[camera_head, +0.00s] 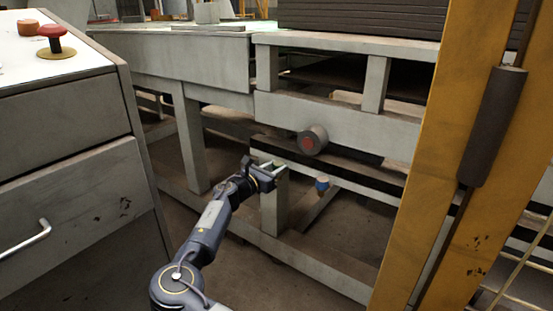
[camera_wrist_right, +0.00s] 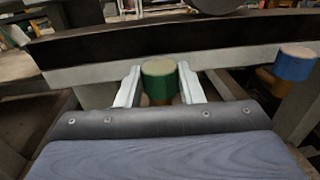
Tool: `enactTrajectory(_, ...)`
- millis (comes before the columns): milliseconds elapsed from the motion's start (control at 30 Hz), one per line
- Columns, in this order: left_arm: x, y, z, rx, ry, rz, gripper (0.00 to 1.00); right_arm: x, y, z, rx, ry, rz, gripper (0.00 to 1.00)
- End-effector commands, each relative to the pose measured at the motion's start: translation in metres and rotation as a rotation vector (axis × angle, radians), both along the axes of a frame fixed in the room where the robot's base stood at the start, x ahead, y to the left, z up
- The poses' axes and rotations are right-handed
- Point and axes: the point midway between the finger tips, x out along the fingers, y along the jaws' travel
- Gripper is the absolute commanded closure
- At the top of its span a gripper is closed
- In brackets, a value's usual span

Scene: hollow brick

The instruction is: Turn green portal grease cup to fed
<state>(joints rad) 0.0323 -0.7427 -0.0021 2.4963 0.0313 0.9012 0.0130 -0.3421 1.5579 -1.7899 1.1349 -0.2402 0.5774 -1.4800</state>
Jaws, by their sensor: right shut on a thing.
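The green grease cup (camera_wrist_right: 159,82) has a pale flat top and stands upright on a brass-coloured base in the right wrist view. My right gripper (camera_wrist_right: 161,88) has one pale finger on each side of it and is shut on it. In the head view my right gripper (camera_head: 273,170) is at the machine's lower rail, and its own parts mostly hide the green cup there. My left gripper is not in view.
A round part with a red centre (camera_head: 312,140) juts out above. A yellow post (camera_head: 430,150) stands at right, a drawer cabinet (camera_head: 70,130) at left.

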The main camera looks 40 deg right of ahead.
Motion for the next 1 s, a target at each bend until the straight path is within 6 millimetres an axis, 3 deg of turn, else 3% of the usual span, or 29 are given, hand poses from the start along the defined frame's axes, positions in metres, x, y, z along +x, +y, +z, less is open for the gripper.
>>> enactTrajectory(33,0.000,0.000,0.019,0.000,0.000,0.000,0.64,0.004,0.001,0.008,0.004,0.001,-0.036,0.89)
enactTrajectory(300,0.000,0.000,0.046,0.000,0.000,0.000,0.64,0.005,0.000,0.003,0.005,-0.002,-0.219,0.89)
enactTrajectory(600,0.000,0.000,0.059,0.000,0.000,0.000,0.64,0.006,0.000,0.001,0.005,-0.002,-0.324,0.89)
enactTrajectory(1000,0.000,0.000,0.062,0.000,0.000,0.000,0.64,0.006,0.000,-0.001,0.004,0.001,-0.358,0.89)
